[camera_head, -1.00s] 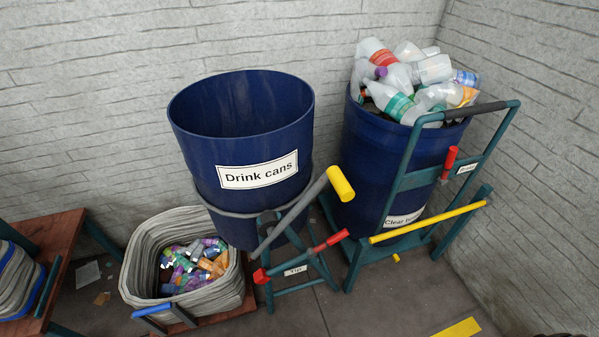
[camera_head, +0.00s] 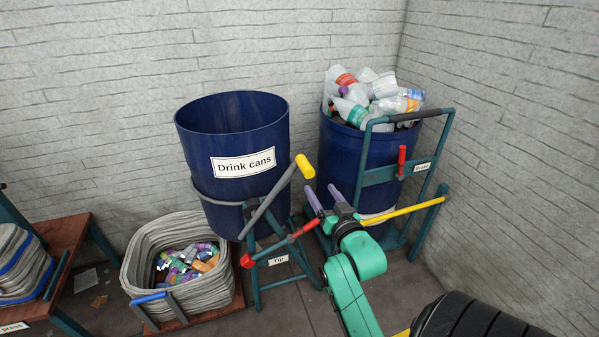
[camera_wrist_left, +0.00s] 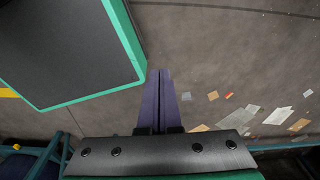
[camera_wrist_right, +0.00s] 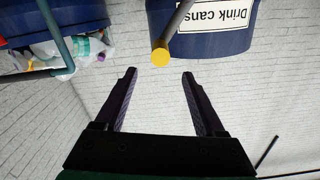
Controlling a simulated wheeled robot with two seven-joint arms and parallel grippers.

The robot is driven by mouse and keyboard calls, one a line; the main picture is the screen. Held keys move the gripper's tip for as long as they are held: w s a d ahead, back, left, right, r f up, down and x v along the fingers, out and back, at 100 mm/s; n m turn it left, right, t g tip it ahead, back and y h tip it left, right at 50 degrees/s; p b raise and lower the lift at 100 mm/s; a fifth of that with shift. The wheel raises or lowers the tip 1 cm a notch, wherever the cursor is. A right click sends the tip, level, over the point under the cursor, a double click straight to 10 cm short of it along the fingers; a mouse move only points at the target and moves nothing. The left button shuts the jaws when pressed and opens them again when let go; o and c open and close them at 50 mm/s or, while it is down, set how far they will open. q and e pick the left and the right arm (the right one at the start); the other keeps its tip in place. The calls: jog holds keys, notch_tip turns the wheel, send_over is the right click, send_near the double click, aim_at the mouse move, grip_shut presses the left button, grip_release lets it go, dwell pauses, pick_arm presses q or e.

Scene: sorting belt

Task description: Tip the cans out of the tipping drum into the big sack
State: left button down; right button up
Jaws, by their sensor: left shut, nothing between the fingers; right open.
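The tipping drum (camera_head: 222,165) is a blue drum labelled "Drink cans" on a teal stand. Its mouth faces up; I see no cans on the visible inner wall, and its bottom is hidden. A grey lever (camera_head: 272,203) with a yellow grip (camera_head: 305,166) rises beside it. The big sack (camera_head: 190,227), grey and open, stands below left with several cans (camera_head: 186,262) inside. My right gripper (camera_head: 322,190) is open and empty, just right of the yellow grip, which shows beyond its fingers in the right wrist view (camera_wrist_right: 160,56). My left gripper (camera_wrist_left: 160,72) is shut and empty above the floor.
A blue drum of clear bottles (camera_head: 355,160) stands behind my right gripper, in a teal frame with a yellow bar (camera_head: 405,212). A red handle (camera_head: 304,229) is on the tipping stand. A wooden bench (camera_head: 65,240) stands left. Paper scraps lie on the floor.

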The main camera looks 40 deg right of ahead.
aim_at(306, 168)
jog(key=x, duration=0.5)
jog(key=shift+w+d+r+p, duration=0.1)
jog(key=shift+p, duration=0.2)
jog(key=x, duration=0.6)
jog(key=shift+w, duration=0.1)
jog(key=shift+w+d, duration=0.1)
jog(key=shift+w, duration=0.1)
pick_arm(q)
jog(key=shift+s+d+r, duration=0.1)
jog(key=shift+s+r, duration=0.25)
jog(key=shift+r, duration=0.2)
jog(key=shift+w, duration=0.1)
pick_arm(e)
jog(key=shift+s, duration=0.1)
grip_shut()
